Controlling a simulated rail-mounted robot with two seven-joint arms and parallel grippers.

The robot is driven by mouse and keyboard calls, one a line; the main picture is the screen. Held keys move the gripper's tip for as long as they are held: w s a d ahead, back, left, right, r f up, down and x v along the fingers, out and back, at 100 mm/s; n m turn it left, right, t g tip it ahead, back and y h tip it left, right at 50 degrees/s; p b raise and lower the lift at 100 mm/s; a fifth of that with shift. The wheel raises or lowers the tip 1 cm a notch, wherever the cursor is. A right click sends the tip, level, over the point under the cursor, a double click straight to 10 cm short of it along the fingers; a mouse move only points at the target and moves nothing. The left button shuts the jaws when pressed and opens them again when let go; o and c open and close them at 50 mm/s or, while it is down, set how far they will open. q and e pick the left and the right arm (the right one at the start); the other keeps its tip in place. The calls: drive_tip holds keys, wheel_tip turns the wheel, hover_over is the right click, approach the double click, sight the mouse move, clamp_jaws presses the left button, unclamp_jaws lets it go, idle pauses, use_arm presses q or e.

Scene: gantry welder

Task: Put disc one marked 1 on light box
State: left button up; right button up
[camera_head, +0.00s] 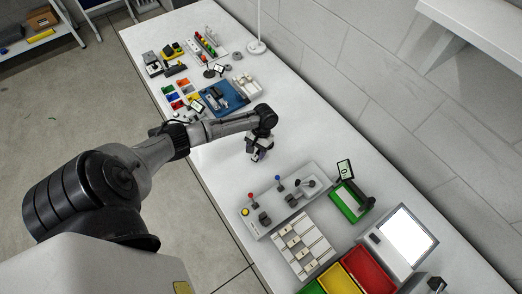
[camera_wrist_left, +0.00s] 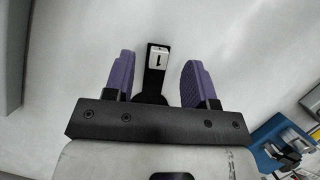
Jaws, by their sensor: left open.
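A black piece with a white tag marked 1 (camera_wrist_left: 158,57) shows between the fingers of my left gripper (camera_wrist_left: 158,70) in the left wrist view. Its rounded dark lower part is partly hidden behind the gripper body. The purple fingers are open, one on each side, with gaps to the piece. In the head view, my left gripper (camera_head: 256,156) is low over the white table, and I cannot make out the marked piece there. The light box (camera_head: 406,237), with its bright white panel, stands at the lower right, well away from the gripper. My right gripper is not in view.
A blue board (camera_head: 216,104) and several small parts lie farther back. The wall borders the table's right side.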

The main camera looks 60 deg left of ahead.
sight(254, 158)
use_arm(q)
drive_tip(key=shift+x, duration=1.55)
drive_tip(key=shift+c, duration=0.3)
